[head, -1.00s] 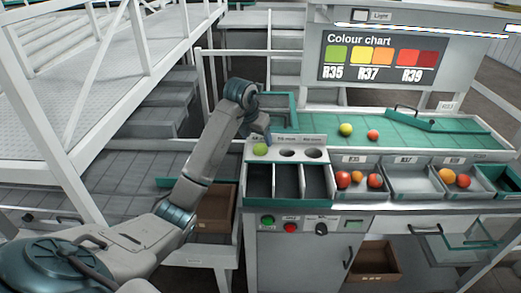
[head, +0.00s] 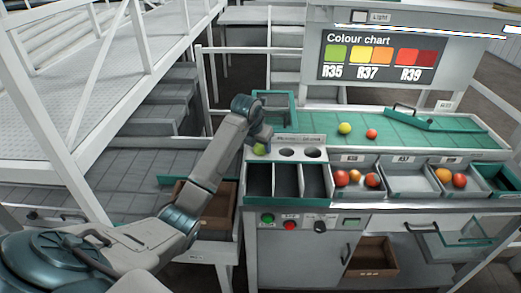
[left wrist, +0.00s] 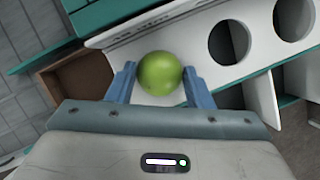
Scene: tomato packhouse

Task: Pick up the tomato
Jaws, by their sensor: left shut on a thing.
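A green tomato (left wrist: 160,73) is between the two blue fingers of my left gripper (left wrist: 160,84) in the left wrist view. The gripper is shut on it. In the head view the same green tomato (head: 259,149) shows at the left end of the white panel with round holes (head: 301,146), partly covered by my left gripper (head: 262,138). I cannot tell whether the tomato still touches the panel. My right gripper is in neither view.
Three dark, empty-looking compartments (head: 273,165) lie in front of the panel. Grey bins with red and orange tomatoes (head: 372,180) stand to the right. A yellow-green tomato (head: 345,128) and a red tomato (head: 371,134) lie on the green belt (head: 440,139). A colour chart (head: 382,58) stands behind.

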